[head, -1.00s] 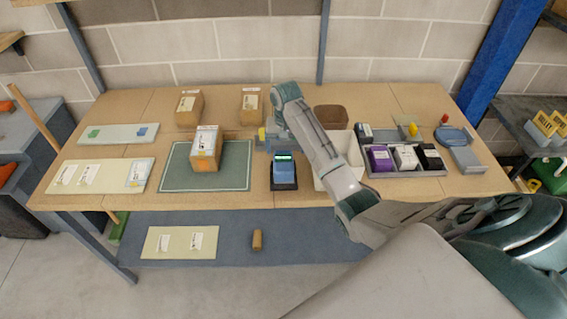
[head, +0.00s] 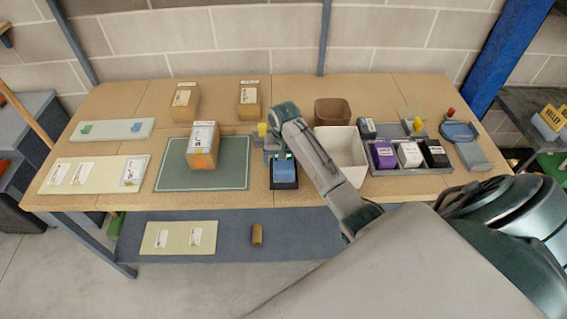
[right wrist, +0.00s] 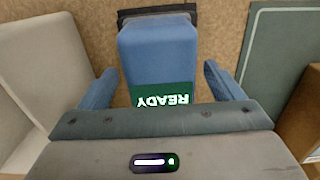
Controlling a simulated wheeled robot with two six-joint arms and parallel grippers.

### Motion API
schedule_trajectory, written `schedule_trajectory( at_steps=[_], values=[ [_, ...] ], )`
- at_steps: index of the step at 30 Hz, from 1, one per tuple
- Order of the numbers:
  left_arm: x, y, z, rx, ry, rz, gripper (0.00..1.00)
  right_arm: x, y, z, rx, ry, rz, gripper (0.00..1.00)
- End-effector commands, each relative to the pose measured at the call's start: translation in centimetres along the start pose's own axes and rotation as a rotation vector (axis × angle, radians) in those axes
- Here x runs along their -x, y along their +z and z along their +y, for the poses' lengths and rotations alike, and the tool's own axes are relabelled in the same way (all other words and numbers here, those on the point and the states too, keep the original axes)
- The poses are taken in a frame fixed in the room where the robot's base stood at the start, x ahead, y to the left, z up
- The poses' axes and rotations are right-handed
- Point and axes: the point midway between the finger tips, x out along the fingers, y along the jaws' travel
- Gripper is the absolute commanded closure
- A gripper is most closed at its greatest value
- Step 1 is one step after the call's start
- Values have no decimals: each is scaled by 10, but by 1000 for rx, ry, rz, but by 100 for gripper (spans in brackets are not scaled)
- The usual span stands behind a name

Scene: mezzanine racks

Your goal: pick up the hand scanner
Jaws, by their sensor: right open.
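The hand scanner appears to be the blue device (head: 285,172) on a dark base (head: 284,185) near the middle of the table. In the right wrist view, its blue body (right wrist: 160,55) has a green screen reading READY, upside down. My right gripper (head: 279,155) is over the device in the head view and hides its top part. In the right wrist view, the open fingers of my right gripper (right wrist: 162,85) lie on either side of the device, with visible gaps. Whether they are down at its height is hard to tell. My left gripper is not in view.
A white bin (head: 343,150) stands close to the right of the device. A green mat (head: 233,180) with a carton (head: 203,147) lies to its left. A grey tray (head: 400,170) of small boxes is further right. A yellow-topped item (head: 262,130) stands just behind.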

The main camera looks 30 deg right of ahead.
Motion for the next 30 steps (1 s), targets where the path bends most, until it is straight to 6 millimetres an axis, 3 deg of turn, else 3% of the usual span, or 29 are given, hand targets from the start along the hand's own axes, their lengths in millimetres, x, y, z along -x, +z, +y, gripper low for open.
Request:
schedule_trajectory(
  at_steps=[6,20,28,30],
  values=[
    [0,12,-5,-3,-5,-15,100,-2,0,0,0,0,-1,13],
    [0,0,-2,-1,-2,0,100,-5,0,0,0,0,0,13],
    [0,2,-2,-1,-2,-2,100,-5,0,0,0,0,0,64],
    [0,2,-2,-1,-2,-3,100,-4,0,0,0,0,1,69]
  ],
)
